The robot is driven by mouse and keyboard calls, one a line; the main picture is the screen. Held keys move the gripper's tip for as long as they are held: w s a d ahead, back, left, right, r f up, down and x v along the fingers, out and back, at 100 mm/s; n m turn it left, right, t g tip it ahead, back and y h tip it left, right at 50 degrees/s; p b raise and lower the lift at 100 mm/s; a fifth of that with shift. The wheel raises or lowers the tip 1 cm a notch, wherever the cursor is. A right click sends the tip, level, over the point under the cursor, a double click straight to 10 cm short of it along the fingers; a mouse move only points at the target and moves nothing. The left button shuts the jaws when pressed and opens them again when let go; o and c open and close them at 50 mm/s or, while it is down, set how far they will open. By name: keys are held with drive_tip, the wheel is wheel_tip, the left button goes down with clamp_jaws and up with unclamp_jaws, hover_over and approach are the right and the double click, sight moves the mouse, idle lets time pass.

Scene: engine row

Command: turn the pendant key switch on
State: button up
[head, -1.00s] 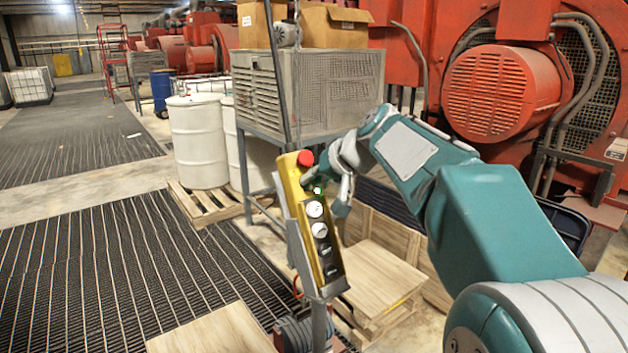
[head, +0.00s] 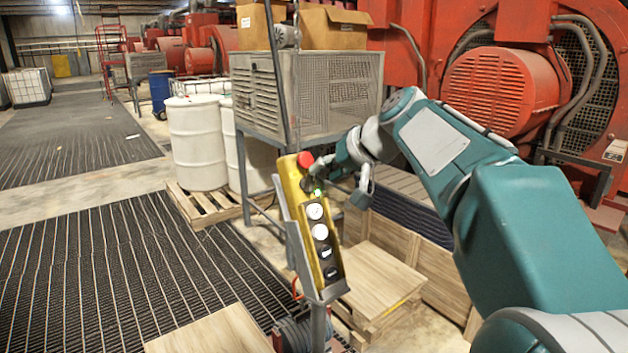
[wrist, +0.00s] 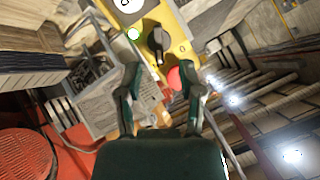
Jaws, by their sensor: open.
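The yellow pendant (head: 330,262) stands tilted in a grey holder on a post in the head view. Its black key switch (wrist: 156,42) shows in the wrist view, its grip pointing roughly up and down the picture. A lit green lamp (wrist: 134,34) sits beside it; the lamp also glows in the head view (head: 318,192). A red button (head: 305,159) is at the pendant's top end. My gripper (wrist: 160,76) is open and empty, facing the pendant, with the key switch beyond and between its fingertips. I see no contact with the key.
White drums (head: 197,145) stand on a pallet behind the pendant, beside a grey mesh cabinet (head: 335,95) with boxes on it. Red engines (head: 505,90) are at the right. Wooden crates (head: 380,275) lie low near the post.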

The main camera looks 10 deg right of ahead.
drive_tip(key=v, duration=0.6)
drive_tip(key=shift+s+r, duration=0.25)
drive_tip(key=shift+f, duration=0.1)
